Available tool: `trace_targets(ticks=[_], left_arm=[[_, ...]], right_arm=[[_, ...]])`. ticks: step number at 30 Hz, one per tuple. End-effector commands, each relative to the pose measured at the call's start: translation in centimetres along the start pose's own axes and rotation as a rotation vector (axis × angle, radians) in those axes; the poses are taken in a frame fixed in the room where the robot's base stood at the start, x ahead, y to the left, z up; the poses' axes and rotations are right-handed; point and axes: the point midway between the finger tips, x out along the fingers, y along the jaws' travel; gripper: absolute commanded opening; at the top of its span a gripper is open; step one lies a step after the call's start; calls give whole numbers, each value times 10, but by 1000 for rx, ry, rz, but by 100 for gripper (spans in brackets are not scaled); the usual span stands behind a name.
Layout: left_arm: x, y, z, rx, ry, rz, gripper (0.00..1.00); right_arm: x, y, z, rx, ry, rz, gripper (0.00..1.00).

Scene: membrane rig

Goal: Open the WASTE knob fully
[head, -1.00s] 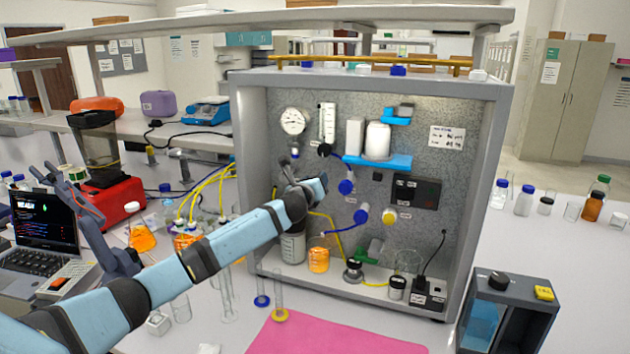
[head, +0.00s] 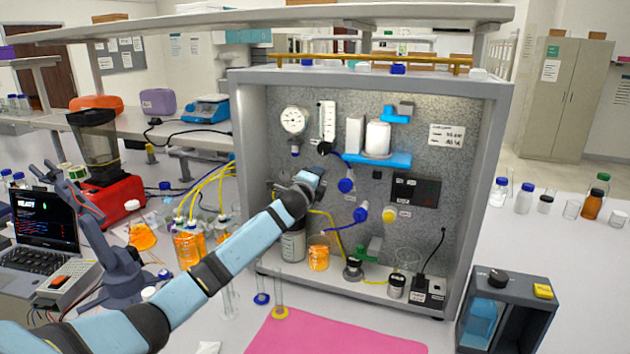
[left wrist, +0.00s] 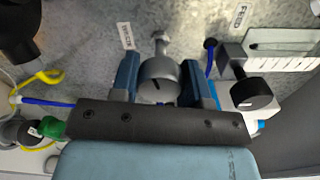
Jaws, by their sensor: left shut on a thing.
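The grey round knob (left wrist: 158,88) with a dark line on its face sits between the two blue fingers of my left gripper (left wrist: 163,78) in the left wrist view. The fingers are closed on its sides. A small label (left wrist: 125,37) is beside it, too small to read surely; I take the knob for the WASTE knob. In the head view my left gripper (head: 312,176) is against the rig panel (head: 285,160), below the gauge and flow meter, and hides the knob there. My right gripper is not in view.
A black knob (left wrist: 250,95) stands close beside the gripper, near the FEED label (left wrist: 238,17). The flow meter (head: 328,122), blue fittings (head: 346,185) and a yellow tube (head: 330,222) are nearby. The rig's side walls enclose the panel. A pink mat (head: 335,335) lies in front.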

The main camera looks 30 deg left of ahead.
Motion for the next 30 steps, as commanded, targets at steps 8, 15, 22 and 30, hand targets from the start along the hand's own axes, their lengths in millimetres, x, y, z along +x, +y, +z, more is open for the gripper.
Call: trace_targets(ticks=[8, 15, 22, 30], left_arm=[[0, 0, -1, -266, 1, 0, 18], [0, 0, -1, -494, 0, 1, 18], [0, 0, -1, -713, 0, 1, 18], [0, 0, -1, -964, 0, 1, 18]], right_arm=[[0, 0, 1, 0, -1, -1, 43], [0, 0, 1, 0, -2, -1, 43], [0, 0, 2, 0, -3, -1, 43], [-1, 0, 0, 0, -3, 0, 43]])
